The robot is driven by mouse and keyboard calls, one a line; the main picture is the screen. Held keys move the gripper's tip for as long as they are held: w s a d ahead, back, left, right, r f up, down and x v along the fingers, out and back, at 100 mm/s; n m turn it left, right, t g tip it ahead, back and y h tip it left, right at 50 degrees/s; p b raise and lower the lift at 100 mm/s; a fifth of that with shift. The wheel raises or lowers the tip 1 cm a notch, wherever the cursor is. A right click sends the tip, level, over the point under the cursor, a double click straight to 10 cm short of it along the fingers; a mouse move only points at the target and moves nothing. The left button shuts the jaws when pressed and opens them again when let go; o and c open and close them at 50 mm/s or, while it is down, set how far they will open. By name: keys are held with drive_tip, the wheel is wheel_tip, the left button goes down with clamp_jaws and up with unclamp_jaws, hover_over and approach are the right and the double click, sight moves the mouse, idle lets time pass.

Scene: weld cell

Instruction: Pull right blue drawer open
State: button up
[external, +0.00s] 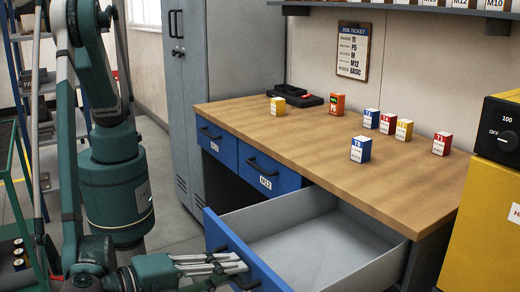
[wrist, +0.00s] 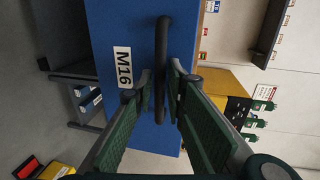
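The right blue drawer (external: 232,248) is pulled far out from the bench, and its grey, empty inside shows in the external view. Its blue front, with an M16 label (wrist: 123,67), fills the middle of the wrist view. My gripper (external: 238,265) is at the drawer front. In the wrist view, my gripper's fingers (wrist: 162,88) stand on either side of the dark bar handle (wrist: 163,45), with narrow gaps showing beside it. The fingers look open around the handle. The handle's exact contact with them is hard to see.
Two other blue drawers (external: 216,142) (external: 265,172), the second marked M12, are shut. The wooden bench top (external: 300,140) holds several small coloured boxes (external: 361,149). A yellow machine (external: 470,215) stands at the right.

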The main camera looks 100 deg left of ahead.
drive_tip(key=shift+d, duration=0.1)
drive_tip(key=v, duration=1.2)
idle(0.4)
idle(0.4)
